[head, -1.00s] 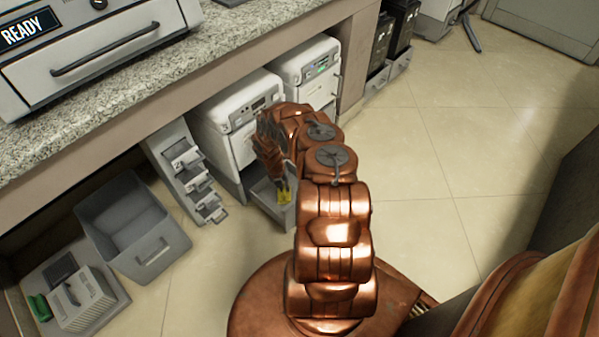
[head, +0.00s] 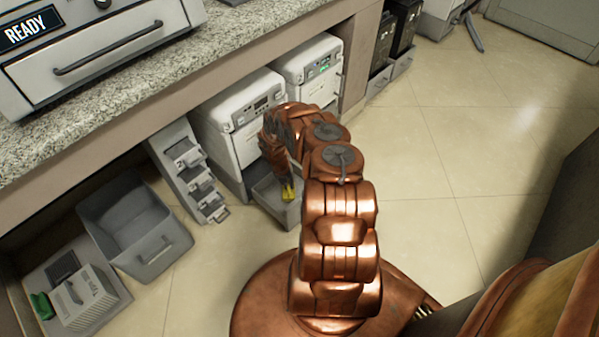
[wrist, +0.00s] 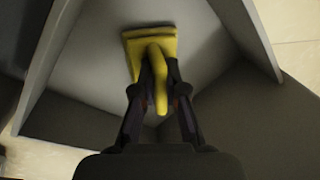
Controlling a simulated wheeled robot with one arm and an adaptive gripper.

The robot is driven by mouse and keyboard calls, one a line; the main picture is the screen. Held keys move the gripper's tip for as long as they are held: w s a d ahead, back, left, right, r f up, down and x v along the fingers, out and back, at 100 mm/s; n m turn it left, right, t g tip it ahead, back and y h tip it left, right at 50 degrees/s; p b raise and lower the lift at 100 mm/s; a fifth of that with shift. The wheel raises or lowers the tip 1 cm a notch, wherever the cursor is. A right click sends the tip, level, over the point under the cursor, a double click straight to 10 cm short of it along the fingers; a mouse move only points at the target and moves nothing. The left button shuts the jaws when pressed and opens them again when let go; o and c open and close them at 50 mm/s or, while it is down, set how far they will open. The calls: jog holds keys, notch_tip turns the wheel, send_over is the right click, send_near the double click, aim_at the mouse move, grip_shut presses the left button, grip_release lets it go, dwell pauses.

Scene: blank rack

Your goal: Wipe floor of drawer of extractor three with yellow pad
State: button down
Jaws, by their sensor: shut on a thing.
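The yellow pad (wrist: 150,45) is a flat piece with a raised handle. My gripper (wrist: 158,75) is shut on the handle, and the pad lies inside an open grey drawer (wrist: 215,45). The pad looks to be on or very near the drawer floor; contact cannot be told for sure. In the head view the drawer (head: 268,200) is pulled out below a white extractor (head: 237,110), and the pad (head: 288,193) shows at my gripper (head: 285,180). My arm hides part of the drawer and extractor. No extractor number is readable.
A second white unit (head: 310,68) stands to the right. A grey rack (head: 190,170) with small trays and an open grey bin (head: 150,262) stand to the left. The counter (head: 130,85) overhangs these things. The floor (head: 430,150) to the right is clear.

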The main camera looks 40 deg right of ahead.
jog(key=shift+a, duration=2.7)
notch_tip(320, 180, up, 8)
jog(key=p, duration=0.6)
